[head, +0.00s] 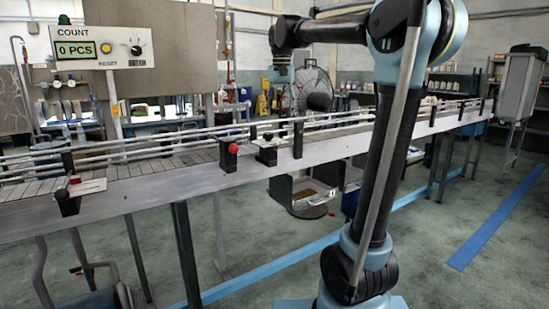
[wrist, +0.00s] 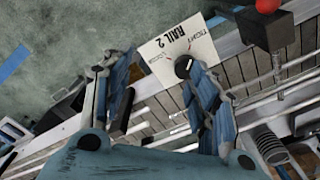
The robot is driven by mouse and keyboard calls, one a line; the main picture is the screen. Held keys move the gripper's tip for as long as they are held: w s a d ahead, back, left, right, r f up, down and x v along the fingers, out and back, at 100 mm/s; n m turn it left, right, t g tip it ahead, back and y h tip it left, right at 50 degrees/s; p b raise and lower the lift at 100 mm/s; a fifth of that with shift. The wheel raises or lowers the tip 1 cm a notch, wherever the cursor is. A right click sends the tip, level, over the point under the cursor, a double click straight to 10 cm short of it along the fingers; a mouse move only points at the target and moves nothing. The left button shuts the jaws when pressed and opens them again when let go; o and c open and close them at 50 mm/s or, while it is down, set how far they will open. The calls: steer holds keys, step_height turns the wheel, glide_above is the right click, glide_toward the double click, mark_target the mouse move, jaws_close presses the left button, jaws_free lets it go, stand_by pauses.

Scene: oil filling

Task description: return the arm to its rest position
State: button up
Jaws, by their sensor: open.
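My gripper (wrist: 158,62) shows in the wrist view with its two blue ribbed fingers spread apart. It is open and nothing is held between the fingers. A white plate marked RAIL 2 (wrist: 205,42) lies beyond the fingertips, with a black knob (wrist: 183,66) close to the right finger. I cannot tell whether that finger touches the knob. In the head view my arm (head: 390,150) rises at the right, and a bent link reaches left over the conveyor's far side. The gripper's fingers cannot be made out there.
A long conveyor (head: 150,190) with rails crosses the head view. A counter box (head: 103,48) reads 0 PCS at the upper left. The floor (head: 440,265) at the lower right is clear, with blue stripes.

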steer(key=s+d+f, duration=0.5)
steer(key=s+f, duration=0.4)
steer(key=f, duration=0.2)
steer(key=s+d+f+n+t, duration=0.1)
steer(key=s+d+f, duration=0.5)
steer(key=s+f, duration=0.4)
steer(key=s+d+f+n, duration=0.1)
steer(key=s+d+f, duration=0.5)
steer(key=f, duration=0.8)
steer(key=s, duration=0.3)
steer(key=shift+s+d+f+t, duration=0.15)
steer(key=shift+s+f+t, duration=0.1)
steer(key=shift+t, duration=0.15)
